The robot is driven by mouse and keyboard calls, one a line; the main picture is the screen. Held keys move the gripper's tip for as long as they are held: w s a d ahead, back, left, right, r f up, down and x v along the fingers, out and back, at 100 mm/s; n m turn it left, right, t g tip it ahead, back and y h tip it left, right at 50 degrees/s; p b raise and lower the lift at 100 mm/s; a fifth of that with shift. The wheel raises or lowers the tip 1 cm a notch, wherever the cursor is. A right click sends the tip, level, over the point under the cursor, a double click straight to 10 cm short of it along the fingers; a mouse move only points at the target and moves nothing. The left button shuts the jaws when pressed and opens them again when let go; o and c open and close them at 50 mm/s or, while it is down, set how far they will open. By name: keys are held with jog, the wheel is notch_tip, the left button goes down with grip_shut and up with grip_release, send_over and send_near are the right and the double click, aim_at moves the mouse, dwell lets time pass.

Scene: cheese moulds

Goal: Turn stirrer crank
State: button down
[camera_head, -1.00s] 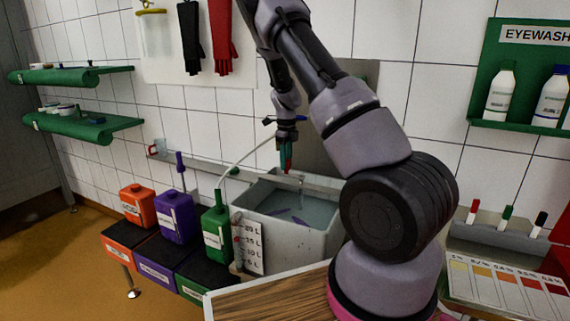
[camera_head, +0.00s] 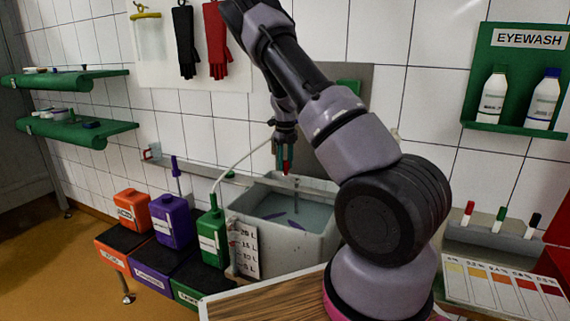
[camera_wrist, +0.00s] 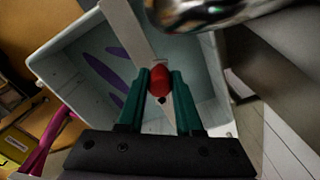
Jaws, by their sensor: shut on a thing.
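The stirrer tank (camera_head: 318,244) is a pale grey vat of bluish liquid with purple streaks. A thin stirrer shaft (camera_head: 296,204) stands in it, under a flat pale bar. The crank's red knob (camera_wrist: 159,80) sits between my green fingers in the wrist view, above the bar (camera_wrist: 126,28). My gripper (camera_wrist: 159,88) is shut on this knob. In the head view my gripper (camera_head: 284,163) points down above the back of the tank. The crank arm is mostly hidden there.
Orange (camera_head: 133,211), purple (camera_head: 174,218) and green (camera_head: 213,238) jugs stand left of the tank. A white hose (camera_head: 237,163) arches beside it. A wooden board (camera_head: 268,300) lies in front. A shiny metal part (camera_wrist: 205,12) is close above the knob in the wrist view.

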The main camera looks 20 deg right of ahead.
jog(key=c, duration=0.6)
grip_release()
notch_tip(320, 180, up, 11)
jog(key=shift+f, duration=0.1)
